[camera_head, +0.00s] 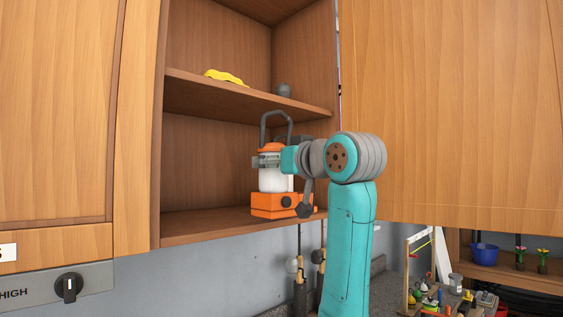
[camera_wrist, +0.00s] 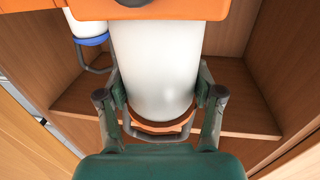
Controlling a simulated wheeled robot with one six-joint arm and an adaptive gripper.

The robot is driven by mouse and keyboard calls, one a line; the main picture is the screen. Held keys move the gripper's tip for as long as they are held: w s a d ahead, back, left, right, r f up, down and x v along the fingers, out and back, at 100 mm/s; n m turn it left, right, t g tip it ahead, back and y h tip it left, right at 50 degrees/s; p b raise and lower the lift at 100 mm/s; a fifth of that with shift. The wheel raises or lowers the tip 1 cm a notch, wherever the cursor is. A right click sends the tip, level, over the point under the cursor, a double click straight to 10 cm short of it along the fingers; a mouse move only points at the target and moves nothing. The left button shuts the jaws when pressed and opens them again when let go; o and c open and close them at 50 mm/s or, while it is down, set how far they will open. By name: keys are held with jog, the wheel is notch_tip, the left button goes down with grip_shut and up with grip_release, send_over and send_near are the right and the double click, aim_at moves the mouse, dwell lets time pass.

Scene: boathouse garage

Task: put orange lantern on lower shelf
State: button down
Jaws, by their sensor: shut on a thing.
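The orange lantern (camera_head: 275,203) has an orange base, a white body, an orange top and a grey handle. It is upright inside the open cabinet, at the lower shelf (camera_head: 190,228). I cannot tell whether its base touches the board. My gripper (camera_head: 268,162) is shut on the lantern's upper part, reaching in from the right. In the wrist view, the fingers (camera_wrist: 160,95) are on either side of the white body (camera_wrist: 155,65), and the orange base is at the top edge.
A white object with a blue band (camera_wrist: 90,38) stands beside the lantern in the wrist view, mostly hidden. A yellow item (camera_head: 225,77) and a small grey item (camera_head: 284,90) sit on the upper shelf (camera_head: 240,97). The lower shelf's left part is clear.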

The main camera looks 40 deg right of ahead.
jog(key=w, duration=0.9)
jog(key=shift+w+a, duration=0.2)
jog(key=shift+w, duration=0.05)
dwell(0.3)
dwell(0.4)
